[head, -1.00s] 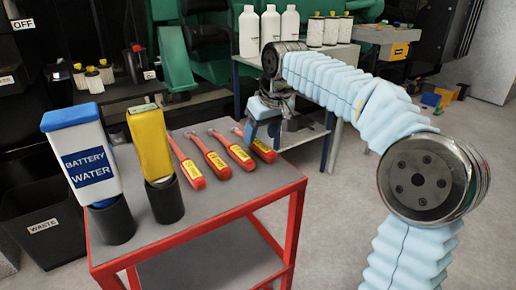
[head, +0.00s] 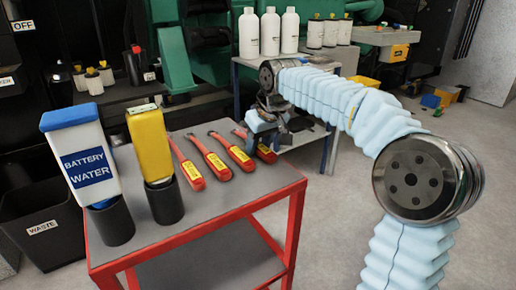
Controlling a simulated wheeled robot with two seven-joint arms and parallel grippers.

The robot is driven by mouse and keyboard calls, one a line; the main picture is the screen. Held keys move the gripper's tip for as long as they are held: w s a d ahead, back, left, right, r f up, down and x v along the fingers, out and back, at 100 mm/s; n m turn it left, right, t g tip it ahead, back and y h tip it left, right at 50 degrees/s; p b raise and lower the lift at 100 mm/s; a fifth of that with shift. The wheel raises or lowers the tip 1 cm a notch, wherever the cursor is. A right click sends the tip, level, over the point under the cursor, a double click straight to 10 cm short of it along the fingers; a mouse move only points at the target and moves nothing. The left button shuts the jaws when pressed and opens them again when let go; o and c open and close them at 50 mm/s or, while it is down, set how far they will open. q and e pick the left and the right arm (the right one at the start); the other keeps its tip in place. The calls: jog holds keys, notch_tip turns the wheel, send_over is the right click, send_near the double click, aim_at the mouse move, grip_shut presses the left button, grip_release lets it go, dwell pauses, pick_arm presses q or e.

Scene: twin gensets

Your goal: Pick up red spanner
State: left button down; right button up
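Several red spanners with yellow labels lie side by side on the grey top of a red-framed cart (head: 225,210). They are a left one (head: 187,165), a second (head: 212,159), a third (head: 236,152) and a rightmost one (head: 266,154). The label writing is too small to read surely. My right gripper (head: 264,130) is over the cart's back right corner, just above the rightmost spanner, and hides part of it. I cannot see whether its fingers touch a spanner or how far apart they are. My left gripper is out of view.
A battery water bottle (head: 85,165) and a yellow container (head: 150,145) stand in black holders at the cart's left. White bottles (head: 270,32) stand on a table behind. A black waste bin (head: 42,215) is at left. Open floor lies to the right.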

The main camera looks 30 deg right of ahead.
grip_shut()
jog(key=shift+r, duration=0.1)
jog(key=shift+r, duration=0.35)
notch_tip(320, 180, up, 3)
jog(key=shift+r+p, duration=0.1)
jog(key=shift+p, duration=0.2)
jog(key=s+a+r, duration=0.9)
jog(key=s, duration=0.1)
jog(key=shift+s, duration=0.25)
jog(key=shift+a+r, duration=0.1)
